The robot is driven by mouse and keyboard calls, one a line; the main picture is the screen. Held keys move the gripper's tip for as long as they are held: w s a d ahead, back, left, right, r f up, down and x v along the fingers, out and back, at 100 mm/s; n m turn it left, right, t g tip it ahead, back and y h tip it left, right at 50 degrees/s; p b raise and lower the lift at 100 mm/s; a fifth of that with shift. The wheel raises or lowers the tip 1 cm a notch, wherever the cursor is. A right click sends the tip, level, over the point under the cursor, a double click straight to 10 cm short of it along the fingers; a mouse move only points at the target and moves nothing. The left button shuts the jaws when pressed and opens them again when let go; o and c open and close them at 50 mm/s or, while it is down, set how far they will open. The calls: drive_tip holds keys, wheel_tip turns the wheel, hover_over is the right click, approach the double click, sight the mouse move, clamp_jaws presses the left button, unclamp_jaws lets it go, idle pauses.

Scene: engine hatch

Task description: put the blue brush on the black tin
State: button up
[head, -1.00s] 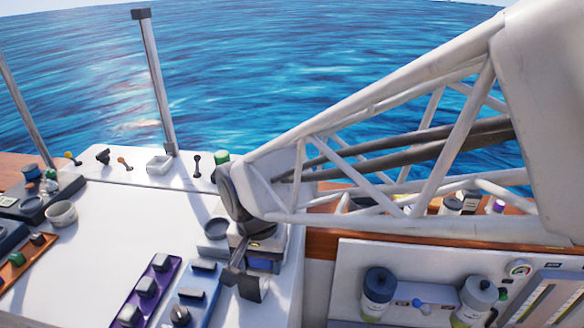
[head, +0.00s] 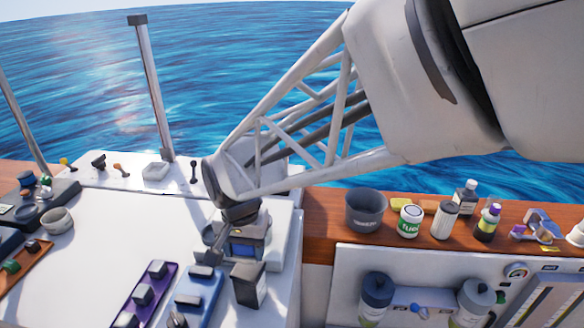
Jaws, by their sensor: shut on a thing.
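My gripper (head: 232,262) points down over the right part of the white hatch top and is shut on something. A blue patch (head: 243,250) shows among its dark parts. It may be the blue brush, but its shape is mostly hidden. A dark block-like piece (head: 249,286) shows just below; I cannot tell if it is part of my gripper or the held thing. A dark grey open pot with a pale label (head: 365,210), possibly the black tin, stands on the wooden ledge, right of my gripper and apart from it.
A blue tray (head: 186,308) and a purple tray (head: 122,308) with small parts lie left of my gripper. The hatch top (head: 110,245) has clear room. A post (head: 150,90) rises behind.

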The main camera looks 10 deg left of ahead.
sight(246, 259)
drive_tip(key=shift+f, duration=1.7)
drive_tip(key=shift+f, duration=0.15)
drive_tip(key=o, duration=0.9)
drive_tip(key=shift+o, duration=0.2)
wheel_tip(246, 259, up, 12)
drive_tip(key=shift+r, duration=0.15)
